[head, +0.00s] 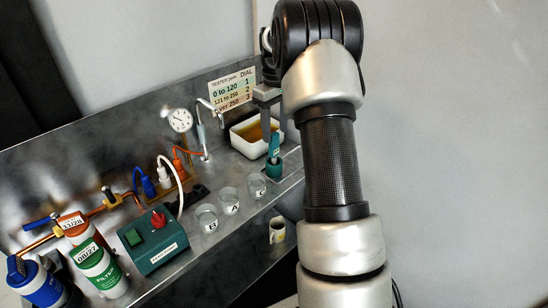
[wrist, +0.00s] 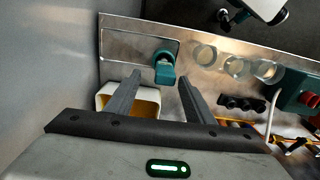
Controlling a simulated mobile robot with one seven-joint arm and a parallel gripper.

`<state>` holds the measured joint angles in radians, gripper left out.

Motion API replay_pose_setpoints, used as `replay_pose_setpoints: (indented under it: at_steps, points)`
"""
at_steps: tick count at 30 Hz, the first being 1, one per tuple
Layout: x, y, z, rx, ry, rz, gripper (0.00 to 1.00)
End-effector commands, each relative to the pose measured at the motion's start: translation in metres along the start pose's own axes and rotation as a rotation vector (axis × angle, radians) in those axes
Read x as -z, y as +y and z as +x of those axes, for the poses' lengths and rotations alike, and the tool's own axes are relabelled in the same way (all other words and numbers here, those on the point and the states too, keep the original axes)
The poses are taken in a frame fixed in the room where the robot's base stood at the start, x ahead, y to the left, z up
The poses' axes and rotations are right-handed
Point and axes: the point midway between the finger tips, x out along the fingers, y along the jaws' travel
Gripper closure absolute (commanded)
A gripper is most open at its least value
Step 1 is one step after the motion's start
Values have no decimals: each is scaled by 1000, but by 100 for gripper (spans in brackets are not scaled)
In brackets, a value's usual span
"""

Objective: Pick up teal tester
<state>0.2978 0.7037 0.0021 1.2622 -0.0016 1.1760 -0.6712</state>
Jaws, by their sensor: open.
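The teal tester (head: 273,147) stands upright in a small teal holder (head: 274,169) near the right end of the metal counter. In the wrist view the tester (wrist: 164,66) is seen from above, just beyond and between my fingertips. My gripper (head: 271,112) is above and behind the tester in the head view, by the white tray. In the wrist view my gripper (wrist: 159,80) has its two grey fingers apart with nothing held between them. The tester's lower end is hidden in the holder.
A white tray (head: 240,137) of amber liquid sits behind the tester. Several glasses, including C (head: 257,186), stand to its left. A teal box with a red knob (head: 153,241) and filter canisters (head: 95,268) are farther left. A mug (head: 277,231) is below the counter edge.

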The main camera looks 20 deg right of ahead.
Motion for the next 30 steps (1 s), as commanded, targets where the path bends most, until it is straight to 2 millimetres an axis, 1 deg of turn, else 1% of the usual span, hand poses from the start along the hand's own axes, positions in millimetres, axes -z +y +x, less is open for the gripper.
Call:
replay_pose_setpoints:
  at_steps: [1, 5, 7, 12, 15, 18, 24, 26, 30]
  points:
    - [0, 0, 5, 1, -1, 0, 52]
    - [0, -1, 12, 0, 0, 0, 52]
    - [-1, -3, 19, 2, -2, 0, 52]
    - [-4, -9, 45, 3, -3, 0, 52]
    - [-3, -8, 56, 1, -1, 0, 52]
    - [-3, -8, 61, 0, 0, 0, 52]
    - [-3, -8, 61, 0, 1, 0, 52]
    - [-3, -8, 61, 0, 1, 0, 60]
    - [-3, -8, 61, 0, 0, 0, 84]
